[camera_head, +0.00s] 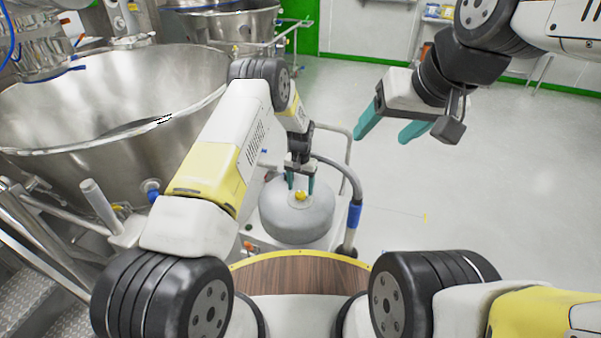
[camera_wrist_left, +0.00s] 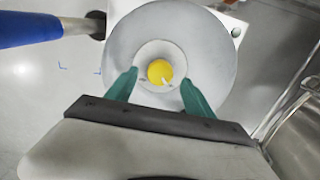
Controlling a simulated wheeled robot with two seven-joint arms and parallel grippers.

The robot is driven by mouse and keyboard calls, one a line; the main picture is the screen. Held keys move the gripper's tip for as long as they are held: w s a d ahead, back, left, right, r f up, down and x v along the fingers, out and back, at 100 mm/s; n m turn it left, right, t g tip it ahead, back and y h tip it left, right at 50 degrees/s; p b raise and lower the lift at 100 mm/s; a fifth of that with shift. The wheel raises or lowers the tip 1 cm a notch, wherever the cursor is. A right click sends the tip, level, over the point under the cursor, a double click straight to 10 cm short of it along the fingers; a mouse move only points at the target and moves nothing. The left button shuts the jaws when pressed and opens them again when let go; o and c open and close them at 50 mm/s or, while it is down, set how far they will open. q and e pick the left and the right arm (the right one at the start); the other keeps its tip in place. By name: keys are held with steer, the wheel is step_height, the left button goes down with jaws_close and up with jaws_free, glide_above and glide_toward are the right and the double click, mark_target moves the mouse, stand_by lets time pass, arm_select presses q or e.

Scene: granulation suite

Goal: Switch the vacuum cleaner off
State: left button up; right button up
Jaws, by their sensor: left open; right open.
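The vacuum cleaner (camera_head: 297,219) is a grey rounded drum with a yellow knob (camera_head: 300,196) on its top. My left gripper (camera_head: 301,186) is right above the top, pointing down, with its two green fingers apart. In the left wrist view the yellow knob (camera_wrist_left: 160,72) shows between and just beyond the open fingertips (camera_wrist_left: 158,85), in a pale ring on the grey lid (camera_wrist_left: 160,22). I cannot tell whether the fingers touch the lid. My right gripper (camera_head: 384,136) is open and empty, raised over the floor at the upper right.
A grey hose with a blue cuff (camera_head: 354,215) curves along the vacuum's right side; the cuff (camera_wrist_left: 30,28) also shows in the left wrist view. A large steel bowl (camera_head: 110,95) stands close on the left. The floor (camera_head: 480,190) at right is clear.

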arm_select(q)
steer(key=shift+r, duration=2.6)
steer(key=shift+r, duration=0.1)
step_height(320, 180, up, 8)
glide_above(301, 194)
steer(key=a, duration=0.2)
steer(key=s+a+r+n+t+h, duration=0.15)
steer(key=s+r, duration=0.25)
steer(key=r, duration=0.4)
steer(key=s+a+r, duration=0.3)
steer(key=r, duration=0.6)
steer(key=s+a+r+n+t, duration=0.1)
steer(key=s+a+r, duration=0.25)
steer(key=r, duration=0.45)
steer(key=s+a+r+t, duration=0.1)
steer(key=s+r, duration=0.1)
steer(key=s, duration=0.6)
steer(key=s+a+r+t, duration=0.1)
steer(key=s+a+r, duration=0.1)
steer(key=s, duration=0.7)
steer(key=s+a+r+n+t, duration=0.1)
steer(key=s+r, duration=0.3)
steer(key=s, duration=0.4)
steer(key=shift+s+a+t+h, duration=0.2)
steer(key=shift+a+t+h, duration=0.05)
steer(key=shift+t+h, duration=0.1)
steer(key=shift+c, duration=0.4)
